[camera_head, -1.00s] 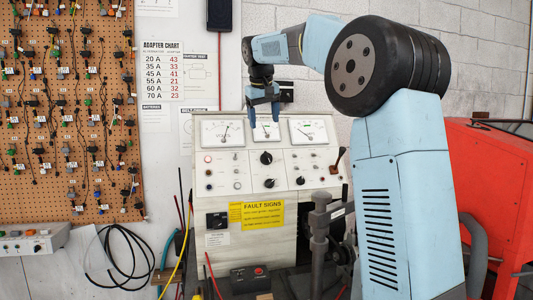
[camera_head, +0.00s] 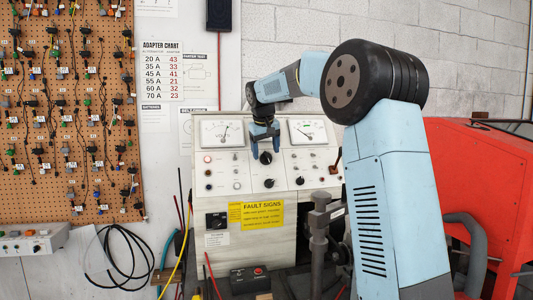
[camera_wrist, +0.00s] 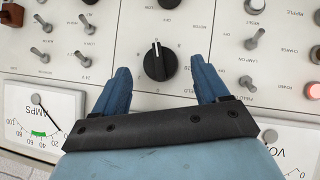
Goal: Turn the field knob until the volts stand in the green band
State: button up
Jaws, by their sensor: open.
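A black knob with a white pointer line (camera_wrist: 158,62) sits on the pale panel between my gripper's fingers (camera_wrist: 160,66). Gaps show on both sides, so the open fingers straddle it without visible contact. In the head view this knob (camera_head: 266,158) is at the upper middle of the panel, just below my gripper (camera_head: 265,150). Only a corner of the volts meter (camera_wrist: 290,145) shows in the wrist view.
The amps meter (camera_wrist: 45,120) has a green band. A second black knob (camera_head: 269,183) sits below the first. Toggle switches (camera_wrist: 85,25) flank the knob. A red-handled lever (camera_head: 335,163) is at the panel's right. The middle meter is hidden behind my gripper.

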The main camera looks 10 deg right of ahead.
jog(key=shift+w+d+f, duration=0.1)
jog(key=shift+w+f, duration=0.15)
jog(key=shift+f, duration=0.3)
jog(key=shift+c, duration=0.3)
jog(key=c, duration=1)
jog(key=shift+n+h, duration=0.3)
jog(key=shift+n, duration=0.1)
jog(key=o, duration=1.1)
jog(key=shift+c, duration=0.2)
